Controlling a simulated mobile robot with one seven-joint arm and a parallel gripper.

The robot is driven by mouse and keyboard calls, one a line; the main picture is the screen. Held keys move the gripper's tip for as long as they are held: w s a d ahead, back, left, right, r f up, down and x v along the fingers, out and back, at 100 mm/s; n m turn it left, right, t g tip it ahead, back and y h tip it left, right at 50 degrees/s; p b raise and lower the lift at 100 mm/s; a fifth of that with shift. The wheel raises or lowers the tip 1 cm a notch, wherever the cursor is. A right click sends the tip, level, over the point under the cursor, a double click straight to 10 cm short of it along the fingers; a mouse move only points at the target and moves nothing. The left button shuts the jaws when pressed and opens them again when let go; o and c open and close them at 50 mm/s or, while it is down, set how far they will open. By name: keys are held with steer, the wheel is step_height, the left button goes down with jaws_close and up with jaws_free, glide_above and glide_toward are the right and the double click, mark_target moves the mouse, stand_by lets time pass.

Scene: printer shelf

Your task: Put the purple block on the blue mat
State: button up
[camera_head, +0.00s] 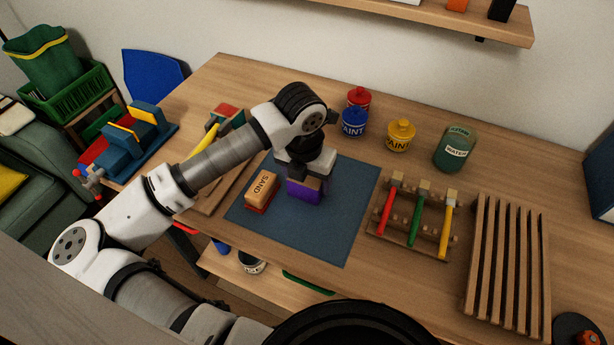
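The purple block (304,192) is upright over the middle of the blue mat (330,228), and its lower part shows under my gripper. It appears to rest on the mat, but I cannot tell for sure whether its base touches. My gripper (307,178) points down right at the top of the block. The gripper body hides the block's upper part and the fingers, so their gap does not show clearly. An orange sanding block (262,187) labelled SAND, with a red base, lies on the mat left of the purple block.
The mat's front and right parts are clear.

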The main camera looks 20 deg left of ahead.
steer(key=o, duration=0.3)
steer(key=shift+o, duration=0.2)
steer(key=shift+r, duration=0.1)
steer(key=shift+r+p, duration=0.15)
steer(key=shift+p, duration=0.15)
step_height(320, 180, up, 12)
steer(key=s+b, duration=0.1)
steer(key=b, duration=0.1)
steer(key=shift+s, duration=0.25)
